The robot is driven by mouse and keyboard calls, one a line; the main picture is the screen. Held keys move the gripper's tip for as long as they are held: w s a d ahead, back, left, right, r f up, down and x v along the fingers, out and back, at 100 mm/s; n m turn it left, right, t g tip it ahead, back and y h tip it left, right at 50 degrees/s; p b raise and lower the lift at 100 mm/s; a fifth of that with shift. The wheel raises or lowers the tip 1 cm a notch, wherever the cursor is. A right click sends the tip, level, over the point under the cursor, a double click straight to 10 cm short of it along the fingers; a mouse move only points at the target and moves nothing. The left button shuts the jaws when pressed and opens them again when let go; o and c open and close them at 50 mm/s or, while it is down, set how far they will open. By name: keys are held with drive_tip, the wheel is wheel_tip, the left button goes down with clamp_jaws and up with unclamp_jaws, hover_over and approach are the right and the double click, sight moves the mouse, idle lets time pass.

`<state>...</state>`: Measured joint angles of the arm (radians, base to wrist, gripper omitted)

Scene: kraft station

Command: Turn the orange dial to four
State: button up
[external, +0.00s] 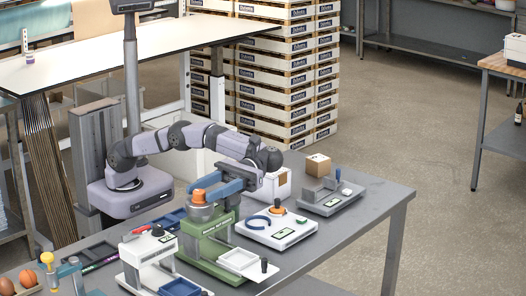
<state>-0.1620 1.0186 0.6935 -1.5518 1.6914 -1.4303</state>
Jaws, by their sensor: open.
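Two orange parts could be the dial. One is a small orange knob (278,208) at the back of a white station with a small display (283,232). The other is a thicker orange cap (200,196) on top of a green device (205,235). No setting can be read on either. My arm reaches out to the right, and its wrist bends down above the bench. My gripper (242,186) is open, low over the bench beside the green device's top. Blue parts overlap there, so I cannot tell whether the fingers touch the orange cap.
A white device (147,262) and a blue tray (182,288) are at the front left. The bench's right end (385,195) is clear.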

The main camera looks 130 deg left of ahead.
drive_tip(key=shift+a, duration=0.45)
